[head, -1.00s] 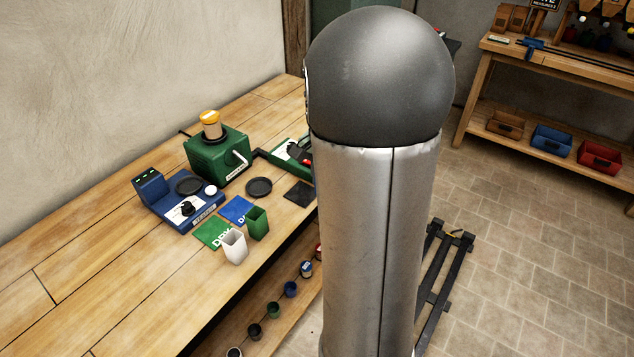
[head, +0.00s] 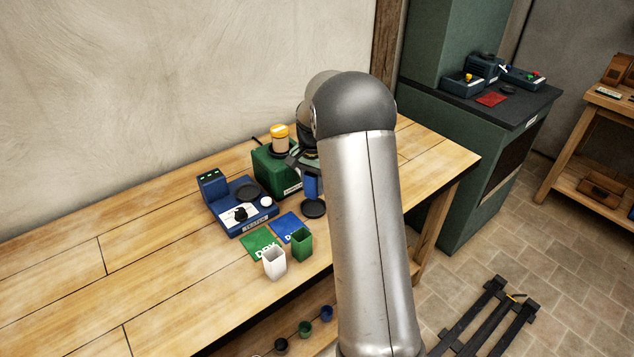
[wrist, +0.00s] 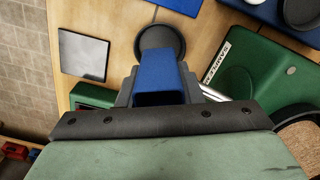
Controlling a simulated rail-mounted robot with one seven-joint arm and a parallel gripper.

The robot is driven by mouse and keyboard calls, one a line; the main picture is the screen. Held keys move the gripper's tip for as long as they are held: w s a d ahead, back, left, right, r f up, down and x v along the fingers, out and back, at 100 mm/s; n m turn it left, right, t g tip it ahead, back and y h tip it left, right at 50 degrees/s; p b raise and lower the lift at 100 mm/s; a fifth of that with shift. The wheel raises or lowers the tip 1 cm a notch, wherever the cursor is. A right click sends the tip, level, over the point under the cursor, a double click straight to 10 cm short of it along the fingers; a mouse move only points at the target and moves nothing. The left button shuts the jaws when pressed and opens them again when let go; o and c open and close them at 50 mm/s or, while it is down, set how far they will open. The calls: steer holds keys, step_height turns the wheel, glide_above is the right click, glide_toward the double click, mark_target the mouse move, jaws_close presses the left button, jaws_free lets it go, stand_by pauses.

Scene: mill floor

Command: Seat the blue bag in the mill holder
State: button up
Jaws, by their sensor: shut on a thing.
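My gripper (wrist: 160,88) is shut on the blue bag (wrist: 158,74), which looks like an open-topped blue pouch between the dark fingers. In the head view the bag (head: 312,186) shows as a small blue patch below my gripper (head: 304,164), partly hidden by my arm. It is held beside the green mill (head: 272,172), which has a jar with a yellow cap on top. A round black dish (head: 314,208) lies in front of the mill; it shows just beyond the bag in the wrist view (wrist: 160,38). I cannot tell which part is the mill holder.
A blue tester (head: 240,208) stands left of the mill. Green (head: 260,244) and blue (head: 288,227) mats lie in front, with white (head: 274,263) and green (head: 302,244) cups. A dark square plate (wrist: 83,53) lies near the bench edge. The left bench is clear.

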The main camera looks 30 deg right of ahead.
mark_target(313, 196)
steer(key=shift+f+b, duration=1.3)
steer(key=shift+f, duration=1.05)
steer(key=shift+f+b, duration=0.35)
steer(key=shift+f, duration=0.15)
steer(key=o, duration=0.7)
steer(key=shift+o, duration=0.2)
steer(key=shift+r+p, duration=3.55)
steer(key=shift+r, duration=2)
steer(key=shift+s, duration=0.1)
